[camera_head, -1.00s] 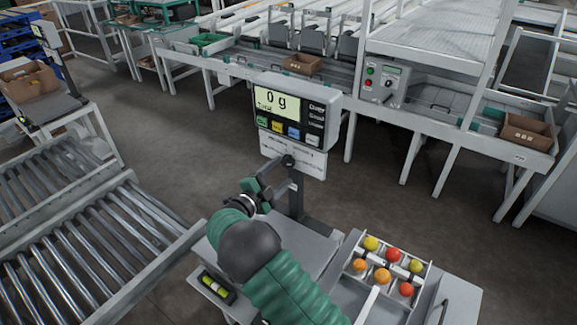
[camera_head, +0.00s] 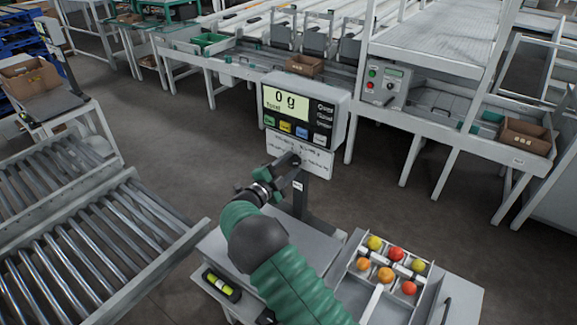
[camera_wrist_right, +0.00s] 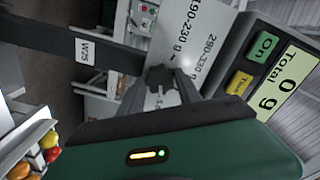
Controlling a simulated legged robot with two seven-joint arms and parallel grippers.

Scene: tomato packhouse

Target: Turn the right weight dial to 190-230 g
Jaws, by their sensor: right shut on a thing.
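The scale display (camera_head: 304,108) reads 0 g. My right gripper (camera_head: 287,163) is at this dial in the head view. In the right wrist view the dark dial (camera_wrist_right: 158,77) sits between the fingertips, and the right gripper (camera_wrist_right: 162,90) is shut on it. The plate (camera_wrist_right: 200,45) shows the texts 190-230 g and 290-330 g there. The fingers partly hide the dial, and I cannot tell its exact setting. My left gripper is not in view.
A divided tray (camera_head: 352,268) of red, orange and yellow tomatoes stands right of my arm. The scale's dark post (camera_head: 300,200) rises behind the gripper. A roller conveyor (camera_head: 80,260) lies to the left. A packing line (camera_head: 430,120) runs across the back.

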